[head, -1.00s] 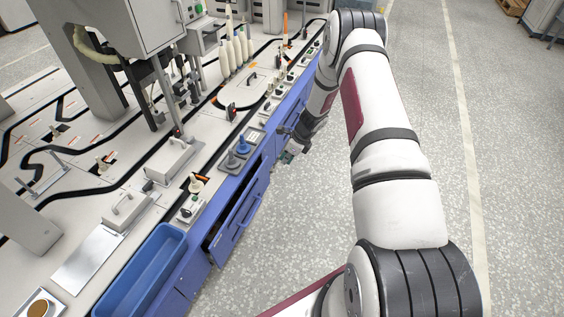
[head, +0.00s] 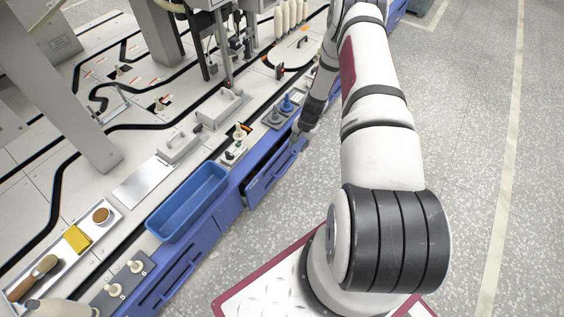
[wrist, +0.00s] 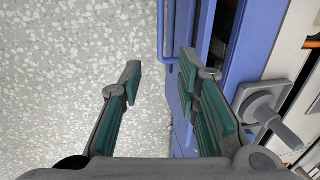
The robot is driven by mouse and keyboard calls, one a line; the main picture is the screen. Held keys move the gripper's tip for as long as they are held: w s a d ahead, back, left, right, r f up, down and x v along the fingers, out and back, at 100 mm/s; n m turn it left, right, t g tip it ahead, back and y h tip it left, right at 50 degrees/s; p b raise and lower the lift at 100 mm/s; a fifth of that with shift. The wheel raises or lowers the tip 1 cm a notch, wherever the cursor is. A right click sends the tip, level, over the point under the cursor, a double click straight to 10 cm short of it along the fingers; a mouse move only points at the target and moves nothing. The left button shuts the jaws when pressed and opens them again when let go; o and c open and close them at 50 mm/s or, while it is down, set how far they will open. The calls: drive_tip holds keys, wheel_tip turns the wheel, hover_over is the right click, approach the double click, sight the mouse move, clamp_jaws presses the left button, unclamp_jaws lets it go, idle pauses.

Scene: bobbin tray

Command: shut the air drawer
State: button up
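A blue drawer (head: 274,172) in the side of the bench stands pulled out, with a dark gap behind its front. No label on it is readable. In the wrist view the drawer front (wrist: 182,25) runs up the picture, with a bar handle (wrist: 164,35) on its floor side and the dark opening to its right. My gripper (head: 298,137) is at the far end of the drawer front in the head view. In the wrist view my gripper (wrist: 160,75) is open and empty. Its left finger is over the floor and its right finger overlaps the drawer front. Contact cannot be told.
A blue bin (head: 188,202) sits at the bench edge, nearer than the drawer. Blue and grey knobs (head: 287,103) stand on the bench top above the drawer; a grey knob (wrist: 262,106) is right of my gripper in the wrist view. The floor (head: 450,150) to the right is clear.

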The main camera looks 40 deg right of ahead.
sight(291, 163)
drive_tip(key=f+b, duration=0.1)
drive_tip(key=f, duration=0.3)
drive_tip(key=w+f+b, duration=0.1)
drive_tip(key=f+b, duration=0.1)
drive_tip(key=f, duration=0.2)
drive_tip(key=w+a+f+b, duration=0.1)
drive_tip(key=f, duration=0.4)
drive_tip(key=shift+w, duration=0.25)
clamp_jaws()
